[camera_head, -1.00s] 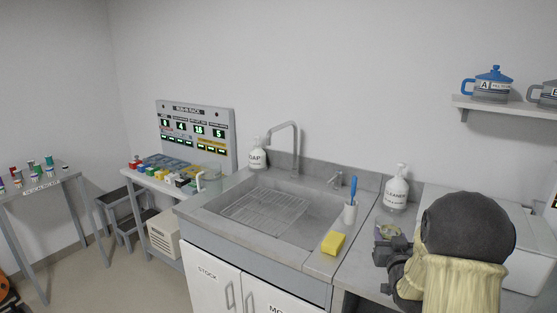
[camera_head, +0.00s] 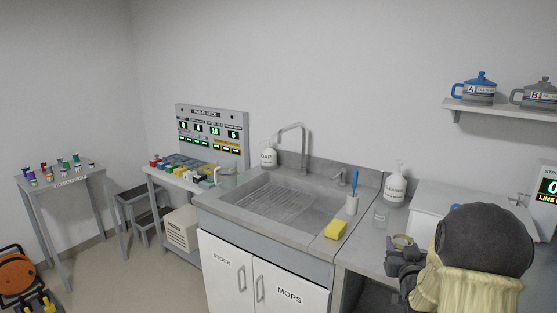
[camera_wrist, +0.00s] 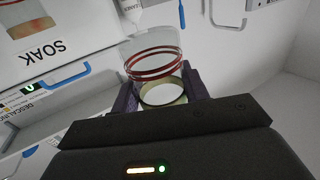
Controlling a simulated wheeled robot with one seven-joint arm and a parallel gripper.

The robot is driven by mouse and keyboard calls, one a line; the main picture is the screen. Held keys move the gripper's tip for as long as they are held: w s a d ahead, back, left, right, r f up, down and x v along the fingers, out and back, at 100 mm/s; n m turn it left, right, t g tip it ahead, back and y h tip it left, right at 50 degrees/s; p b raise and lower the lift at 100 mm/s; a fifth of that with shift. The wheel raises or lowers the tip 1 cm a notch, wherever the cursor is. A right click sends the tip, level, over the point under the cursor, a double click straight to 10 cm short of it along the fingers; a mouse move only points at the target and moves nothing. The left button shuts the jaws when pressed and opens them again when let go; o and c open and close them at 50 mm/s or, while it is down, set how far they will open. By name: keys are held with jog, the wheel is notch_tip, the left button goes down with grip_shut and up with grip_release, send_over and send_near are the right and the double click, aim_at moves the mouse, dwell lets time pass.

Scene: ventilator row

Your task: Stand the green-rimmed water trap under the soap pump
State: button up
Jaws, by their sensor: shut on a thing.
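My gripper (camera_head: 402,241) is shut on a small round thing with a pale yellow-green rim (camera_head: 402,241), held above the counter at the right. In the wrist view the pale rim (camera_wrist: 163,94) shows between the purple jaw pads, so this looks like the water trap; its lower part is hidden. A clear container with dark red rings (camera_wrist: 153,62) shows just beyond it; I cannot tell whether they touch. The white soap pump (camera_head: 268,157) stands behind the sink's left corner, near the tap, far from my gripper.
A brush cup (camera_head: 352,204) and yellow sponge (camera_head: 335,229) sit by the sink (camera_head: 240,217). A white box (camera_head: 450,200) is at right. A side table (camera_head: 168,178) holds coloured items.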

jog(key=shift+s+f, duration=0.15)
jog(key=shift+s, duration=0.1)
jog(key=shift+s+a+f, duration=0.15)
jog(key=shift+a+f, duration=0.1)
jog(key=shift+f, duration=0.05)
jog(key=s+a+f+n+y, duration=0.3)
jog(key=a+f+y, duration=0.1)
jog(key=a+f, duration=0.55)
jog(key=s+a+f+n+y, duration=0.2)
jog(key=s+a+f+y, duration=0.15)
jog(key=a+f, duration=0.6)
jog(key=s+d+f+m+h+p, duration=0.1)
jog(key=s+f+m+h+p, duration=0.2)
jog(key=p, duration=0.9)
jog(key=s+h, duration=0.1)
jog(key=s, duration=0.2)
jog(key=shift+d+h, duration=0.35)
jog(key=shift+s+a+f, duration=0.1)
jog(key=shift+f, duration=0.05)
